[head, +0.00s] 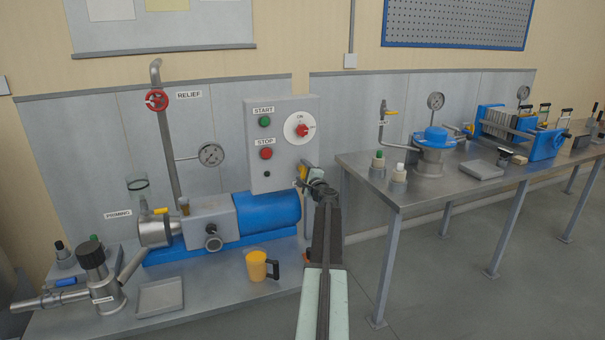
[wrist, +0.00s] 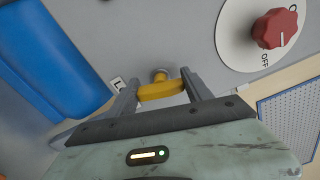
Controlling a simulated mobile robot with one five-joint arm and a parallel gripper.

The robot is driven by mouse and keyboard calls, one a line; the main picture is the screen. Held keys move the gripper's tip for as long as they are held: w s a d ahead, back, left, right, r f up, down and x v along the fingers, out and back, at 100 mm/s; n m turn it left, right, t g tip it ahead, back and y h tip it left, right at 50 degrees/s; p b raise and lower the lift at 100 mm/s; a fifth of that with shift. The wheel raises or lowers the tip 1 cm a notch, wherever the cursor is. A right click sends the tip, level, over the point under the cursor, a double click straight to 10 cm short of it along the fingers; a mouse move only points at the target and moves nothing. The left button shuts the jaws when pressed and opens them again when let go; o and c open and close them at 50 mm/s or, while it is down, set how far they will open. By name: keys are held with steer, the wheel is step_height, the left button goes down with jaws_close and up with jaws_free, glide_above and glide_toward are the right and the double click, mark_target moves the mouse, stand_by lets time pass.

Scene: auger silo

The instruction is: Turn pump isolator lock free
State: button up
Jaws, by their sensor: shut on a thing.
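The pump isolator lock is a small yellow lever on a round metal stem at the lower right of the grey control box (head: 283,180). In the wrist view the yellow lever (wrist: 161,91) lies almost level between my two fingers. My gripper (wrist: 161,92) is shut on it, one finger at each end. In the head view my gripper (head: 307,178) is at the box's lower right corner, and my arm hides part of the lever. The red isolator knob (head: 302,130) on its white dial shows ON at the top; the wrist view shows the knob (wrist: 275,28) near the word OFF.
The blue pump motor (head: 268,213) lies just below the box, left of my arm. A yellow mug (head: 262,266) stands on the bench in front. The steel table (head: 440,190) with other equipment is to the right. A label partly shows beside my left finger.

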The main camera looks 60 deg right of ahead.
steer(key=shift+w+n, duration=0.15)
steer(key=shift+n, duration=1.45)
steer(key=o, duration=1.4)
steer(key=shift+c, duration=0.2)
steer(key=v, duration=0.8)
